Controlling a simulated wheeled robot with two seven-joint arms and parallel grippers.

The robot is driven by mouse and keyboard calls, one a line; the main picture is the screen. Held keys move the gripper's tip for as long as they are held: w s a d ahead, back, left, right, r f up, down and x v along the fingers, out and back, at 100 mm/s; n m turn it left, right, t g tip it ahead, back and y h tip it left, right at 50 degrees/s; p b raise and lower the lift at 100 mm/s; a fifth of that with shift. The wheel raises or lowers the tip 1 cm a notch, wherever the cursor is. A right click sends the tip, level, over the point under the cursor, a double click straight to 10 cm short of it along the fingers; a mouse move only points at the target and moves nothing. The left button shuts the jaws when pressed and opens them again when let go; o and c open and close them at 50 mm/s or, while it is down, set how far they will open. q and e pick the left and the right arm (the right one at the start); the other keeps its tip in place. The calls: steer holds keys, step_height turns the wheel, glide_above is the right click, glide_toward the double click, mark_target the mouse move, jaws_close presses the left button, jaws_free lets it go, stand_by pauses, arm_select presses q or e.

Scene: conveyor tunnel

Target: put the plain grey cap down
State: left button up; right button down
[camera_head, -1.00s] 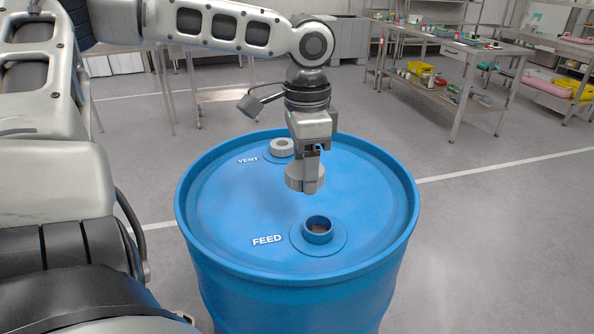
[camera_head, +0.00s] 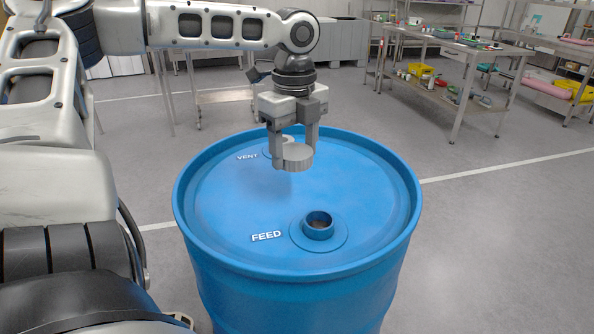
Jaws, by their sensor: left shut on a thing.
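My left gripper (camera_head: 294,150) is shut on the plain grey cap (camera_head: 293,159), a short ribbed cylinder held level between its two fingers. The cap is above the top of the blue drum (camera_head: 220,212), apart from it. The feed opening (camera_head: 318,225) is open and uncovered, nearer to me and a little right of the held cap, beside the word FEED. My right gripper is not in view.
The drum has a raised rim (camera_head: 402,238) around its top. The left part of the drum top is bare. A metal workbench (camera_head: 470,52) with small items and a yellow bin stands at the back right. The grey floor (camera_head: 500,240) right of the drum is clear.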

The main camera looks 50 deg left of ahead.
arm_select(q)
steer(key=w+a+f, duration=0.2)
steer(key=w+a, duration=0.1)
glide_above(297, 183)
steer(key=f, duration=0.5)
steer(key=shift+s+d, duration=0.2)
steer(key=shift+d, duration=0.05)
steer(key=shift+w+a+f, duration=0.1)
steer(key=shift+a+f, duration=0.05)
steer(key=shift+w+a+f, duration=0.1)
steer(key=shift+w+f, duration=0.05)
steer(key=shift+f, duration=1.55)
steer(key=shift+f, duration=0.25)
steer(key=o, duration=1.2)
steer(key=shift+c, duration=0.2)
steer(key=shift+r, duration=0.15)
